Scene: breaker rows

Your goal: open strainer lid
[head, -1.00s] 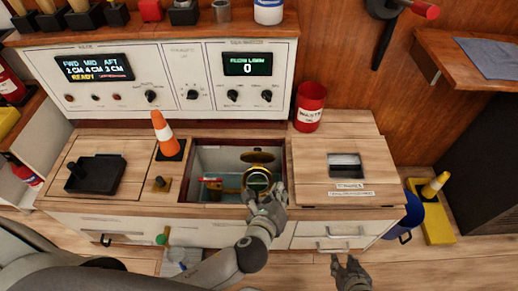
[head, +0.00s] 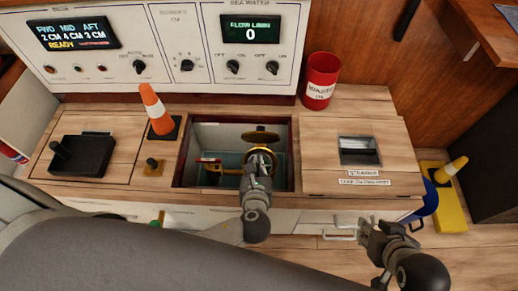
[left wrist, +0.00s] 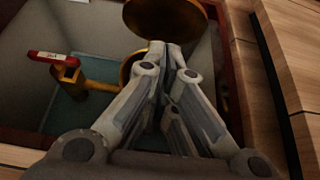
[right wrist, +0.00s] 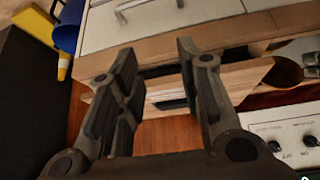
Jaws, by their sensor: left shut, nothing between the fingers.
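The brass strainer (head: 267,153) sits in the open hatch in the counter. Its round brass lid (head: 260,135) stands tilted up behind the strainer's rim, apart from my fingers. In the left wrist view the lid (left wrist: 165,14) is at the top and part of the strainer body (left wrist: 130,68) shows behind my fingers. My left gripper (head: 257,163) is shut and empty, in front of the strainer and hiding much of it. Its fingertips (left wrist: 165,50) overlap the strainer's rim; I cannot tell whether they touch. My right gripper (head: 375,230) is open and empty, in front of the counter's right end.
A red-handled valve (head: 210,165) is left of the strainer inside the hatch (head: 183,150). An orange-white cone (head: 157,110) stands at the hatch's left. A wooden cover (head: 325,150) lies to the right. A red waste can (head: 320,80) stands behind it. A blue bucket (head: 428,205) is at right.

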